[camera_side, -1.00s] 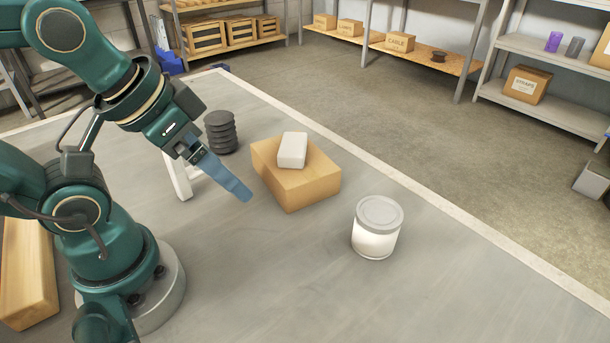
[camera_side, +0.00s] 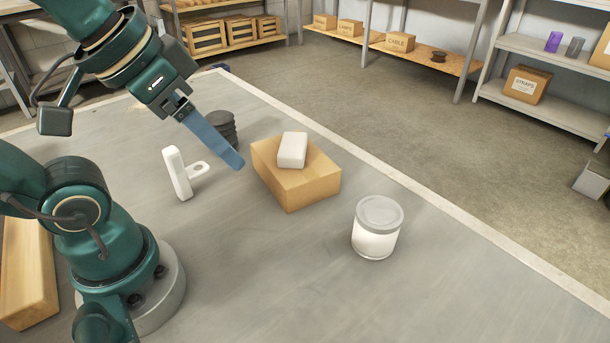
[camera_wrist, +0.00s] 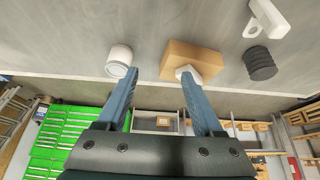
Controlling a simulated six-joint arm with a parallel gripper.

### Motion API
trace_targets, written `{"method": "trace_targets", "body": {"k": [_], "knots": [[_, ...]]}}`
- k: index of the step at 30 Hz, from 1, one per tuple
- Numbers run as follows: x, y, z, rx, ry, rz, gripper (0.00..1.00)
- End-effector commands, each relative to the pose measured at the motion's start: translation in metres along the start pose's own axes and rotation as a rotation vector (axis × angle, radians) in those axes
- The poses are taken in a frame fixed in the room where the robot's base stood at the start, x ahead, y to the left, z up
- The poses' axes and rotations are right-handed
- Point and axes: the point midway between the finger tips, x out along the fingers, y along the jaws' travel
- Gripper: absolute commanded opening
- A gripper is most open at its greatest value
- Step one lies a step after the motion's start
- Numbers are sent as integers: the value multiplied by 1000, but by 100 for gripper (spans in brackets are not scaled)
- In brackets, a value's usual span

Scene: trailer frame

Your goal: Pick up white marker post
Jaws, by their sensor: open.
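In the wrist view the post (camera_wrist: 270,18) is at the top right, outside the space between my fingers. My gripper (camera_side: 236,161) is raised, with its blue fingers slanting down to the right, past the post and toward the box. In the wrist view my gripper (camera_wrist: 160,76) has its two fingers spread wide with nothing held between them.
A cardboard box (camera_side: 300,188) carries a white block (camera_side: 292,149). A ribbed black stack (camera_side: 224,128) stands behind my fingers. A wooden block (camera_side: 28,270) lies at left. The front table is clear.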

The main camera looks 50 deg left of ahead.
Motion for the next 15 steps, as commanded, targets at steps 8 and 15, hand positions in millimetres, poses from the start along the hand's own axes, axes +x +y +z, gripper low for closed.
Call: {"method": "trace_targets", "body": {"k": [8,15], "knots": [[18,-54,31,459,-350,-213,69],[14,-121,43,982,-785,-389,69]]}}
